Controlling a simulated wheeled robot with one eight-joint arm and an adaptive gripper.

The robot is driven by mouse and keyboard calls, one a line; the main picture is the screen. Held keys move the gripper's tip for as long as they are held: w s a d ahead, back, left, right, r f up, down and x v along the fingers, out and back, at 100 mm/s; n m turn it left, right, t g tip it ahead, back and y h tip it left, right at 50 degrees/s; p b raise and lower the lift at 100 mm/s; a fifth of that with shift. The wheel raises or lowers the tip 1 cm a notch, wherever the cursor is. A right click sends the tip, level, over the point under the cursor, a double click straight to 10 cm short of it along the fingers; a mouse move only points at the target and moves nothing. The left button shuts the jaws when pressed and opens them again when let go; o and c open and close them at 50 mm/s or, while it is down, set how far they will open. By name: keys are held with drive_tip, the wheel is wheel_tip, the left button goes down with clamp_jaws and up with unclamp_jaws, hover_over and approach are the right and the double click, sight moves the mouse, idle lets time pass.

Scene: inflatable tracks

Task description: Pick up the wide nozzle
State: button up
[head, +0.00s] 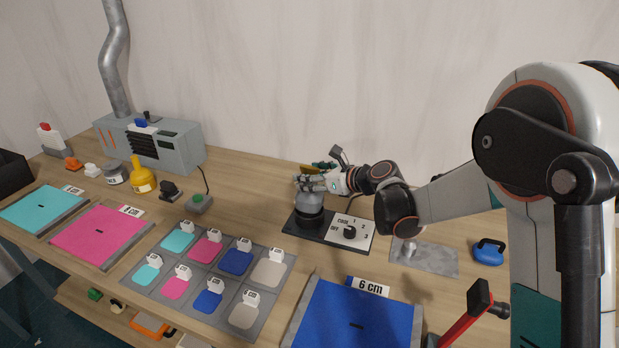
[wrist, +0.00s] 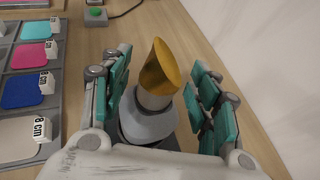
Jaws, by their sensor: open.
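A gold nozzle with a wide, slanted top (wrist: 160,66) sits on the light grey neck of a dark grey upright device (wrist: 148,124) in the wrist view. My gripper (wrist: 163,92) is open, with teal-padded fingers on both sides of the nozzle and a gap to each side. In the head view, my gripper (head: 312,181) is over the device (head: 310,215), and its fingers hide most of the nozzle (head: 306,169).
A dial panel (head: 350,232) adjoins the device. A grey plate (head: 432,259) and a blue weight-like object (head: 488,251) lie to the right. A blue board (head: 350,315) and a swatch tray (head: 262,318) are in front. A yellow bottle (head: 142,175) stands left.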

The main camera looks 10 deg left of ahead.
drive_tip(key=c, duration=1.1)
drive_tip(key=shift+r, duration=0.1)
drive_tip(key=shift+c, duration=0.2)
